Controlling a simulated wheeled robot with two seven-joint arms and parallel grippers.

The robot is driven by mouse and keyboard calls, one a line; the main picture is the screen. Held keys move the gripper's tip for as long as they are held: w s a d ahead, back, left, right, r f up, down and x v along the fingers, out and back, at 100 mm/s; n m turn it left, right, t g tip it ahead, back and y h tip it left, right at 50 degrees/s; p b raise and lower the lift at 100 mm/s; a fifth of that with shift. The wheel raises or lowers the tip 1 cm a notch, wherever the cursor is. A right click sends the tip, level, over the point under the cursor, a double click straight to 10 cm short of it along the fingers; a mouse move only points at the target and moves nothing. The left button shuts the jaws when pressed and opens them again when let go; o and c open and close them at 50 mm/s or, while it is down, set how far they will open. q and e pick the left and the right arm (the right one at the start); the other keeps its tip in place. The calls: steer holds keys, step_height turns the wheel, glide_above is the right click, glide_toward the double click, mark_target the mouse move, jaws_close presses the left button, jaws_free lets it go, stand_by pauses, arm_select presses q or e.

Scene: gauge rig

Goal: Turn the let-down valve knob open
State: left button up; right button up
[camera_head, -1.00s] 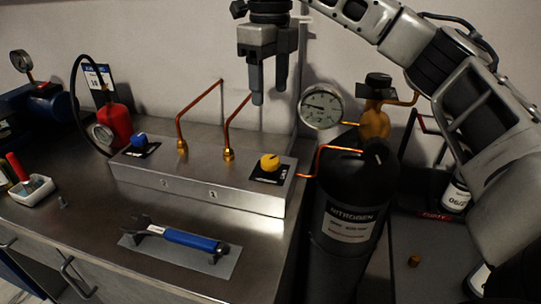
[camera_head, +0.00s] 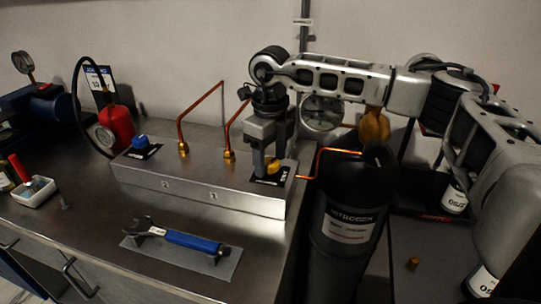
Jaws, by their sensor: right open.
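A steel manifold block (camera_head: 200,188) on the bench carries a yellow knob (camera_head: 273,168) at its right end and a blue knob (camera_head: 139,141) at its left end. Each knob sits on a dark label plate too small to read, so I cannot tell from the lettering which is the let-down valve. My right gripper (camera_head: 268,162) points down at the yellow knob, jaws open. One finger is just left of the knob and the other is behind or to its right; contact cannot be told. My left gripper is out of view.
Two copper tubes (camera_head: 181,125) rise from the block left of my gripper. A black nitrogen cylinder (camera_head: 350,210) stands to the right, its gauge (camera_head: 322,112) partly behind my arm. A blue-handled wrench (camera_head: 190,240) lies on a mat in front. A red cylinder (camera_head: 116,126) stands left.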

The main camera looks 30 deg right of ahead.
steer(key=shift+f, duration=0.2)
steer(key=shift+c, duration=0.4)
steer(key=c, duration=0.9)
steer(key=shift+r+n+b, duration=0.1)
steer(key=shift+n+b, duration=0.3)
steer(key=shift+n, duration=2.5)
steer(key=o, duration=1)
